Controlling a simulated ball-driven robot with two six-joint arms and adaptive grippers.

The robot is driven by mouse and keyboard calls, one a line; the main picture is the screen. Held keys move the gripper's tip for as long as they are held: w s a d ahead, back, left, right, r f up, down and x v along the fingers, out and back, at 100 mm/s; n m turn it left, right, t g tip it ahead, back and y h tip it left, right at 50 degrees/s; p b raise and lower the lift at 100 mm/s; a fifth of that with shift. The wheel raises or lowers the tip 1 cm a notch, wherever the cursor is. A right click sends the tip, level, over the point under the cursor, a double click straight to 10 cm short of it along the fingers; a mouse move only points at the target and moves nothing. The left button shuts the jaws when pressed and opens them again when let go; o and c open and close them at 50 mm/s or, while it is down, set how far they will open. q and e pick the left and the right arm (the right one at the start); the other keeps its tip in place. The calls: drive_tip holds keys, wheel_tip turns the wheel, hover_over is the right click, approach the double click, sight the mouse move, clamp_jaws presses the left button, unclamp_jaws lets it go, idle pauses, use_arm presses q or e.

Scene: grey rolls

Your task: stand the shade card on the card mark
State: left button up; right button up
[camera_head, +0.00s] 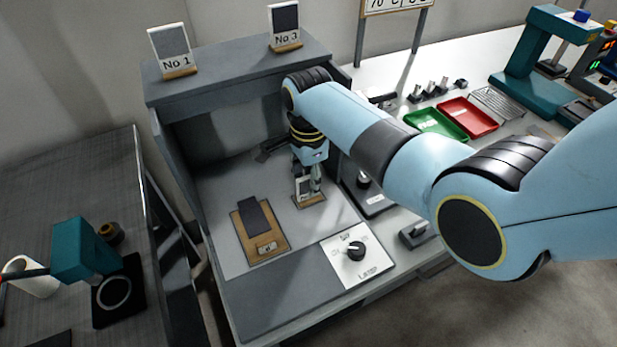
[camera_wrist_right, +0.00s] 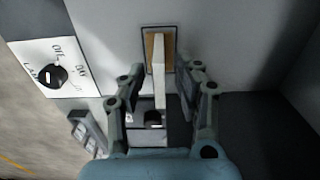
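The shade card (camera_head: 303,187), white with a wooden foot, stands upright inside the grey booth. My right gripper (camera_head: 308,178) is around it from above. In the right wrist view the card (camera_wrist_right: 158,75) shows nearly edge-on between the two fingers of my right gripper (camera_wrist_right: 163,72). Gaps show on both sides of the card, so the fingers look open and apart from it. The wooden foot sits within a dark rectangular outline, likely the card mark (camera_wrist_right: 176,36), on the pale floor. My left gripper is not in view.
A brown board (camera_head: 283,243) with a dark swatch lies left of the card. A dial panel (camera_head: 341,262) is at the front. Cards No 1 (camera_head: 171,48) and No 3 (camera_head: 285,22) stand on the booth top. Green (camera_head: 435,124) and red (camera_head: 468,117) trays lie to the right.

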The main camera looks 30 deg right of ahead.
sight(308, 176)
drive_tip(key=shift+r, duration=0.15)
wheel_tip(308, 176, up, 12)
drive_tip(key=shift+p, duration=0.35)
idle(0.5)
